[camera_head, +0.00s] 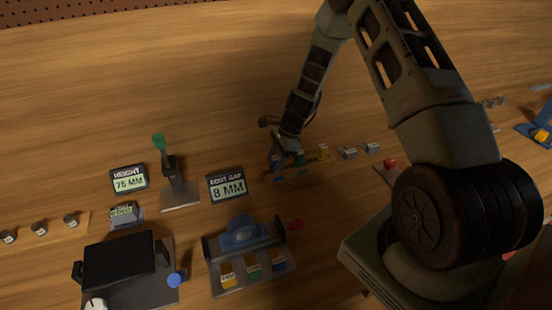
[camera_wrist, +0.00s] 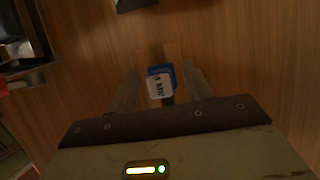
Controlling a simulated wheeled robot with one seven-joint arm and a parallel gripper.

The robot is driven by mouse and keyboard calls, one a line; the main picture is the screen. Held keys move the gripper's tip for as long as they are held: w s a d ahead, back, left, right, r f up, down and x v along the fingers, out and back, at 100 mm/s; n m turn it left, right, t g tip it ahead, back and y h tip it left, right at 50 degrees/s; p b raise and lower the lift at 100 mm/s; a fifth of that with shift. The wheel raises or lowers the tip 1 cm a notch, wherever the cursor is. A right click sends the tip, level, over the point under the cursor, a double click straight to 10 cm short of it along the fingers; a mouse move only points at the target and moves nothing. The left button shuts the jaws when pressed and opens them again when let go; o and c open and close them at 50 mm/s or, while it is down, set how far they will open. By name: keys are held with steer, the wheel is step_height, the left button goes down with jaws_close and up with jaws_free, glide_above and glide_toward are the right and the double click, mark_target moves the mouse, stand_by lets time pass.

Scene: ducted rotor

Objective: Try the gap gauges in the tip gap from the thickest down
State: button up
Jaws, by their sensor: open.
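In the wrist view a blue block with a white label (camera_wrist: 159,84), which looks like a gap gauge, lies between the two fingers of my gripper (camera_wrist: 160,77). In the head view my gripper (camera_head: 287,151) is low over a row of small pieces. The label is too blurred to read, and I cannot identify the tip gap.
A display reading 8 MM (camera_head: 227,186) and one reading 75 MM (camera_head: 129,179) stand left of the row. In front is a plate with a blue fixture (camera_head: 241,235) and yellow, green and blue blocks. Grey blocks (camera_head: 348,153) lie to the right. The wood behind is clear.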

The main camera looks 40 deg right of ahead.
steer(key=shift+r, duration=0.15)
steer(key=b+v, duration=0.4)
steer(key=v, duration=1.3)
steer(key=shift+s, duration=0.1)
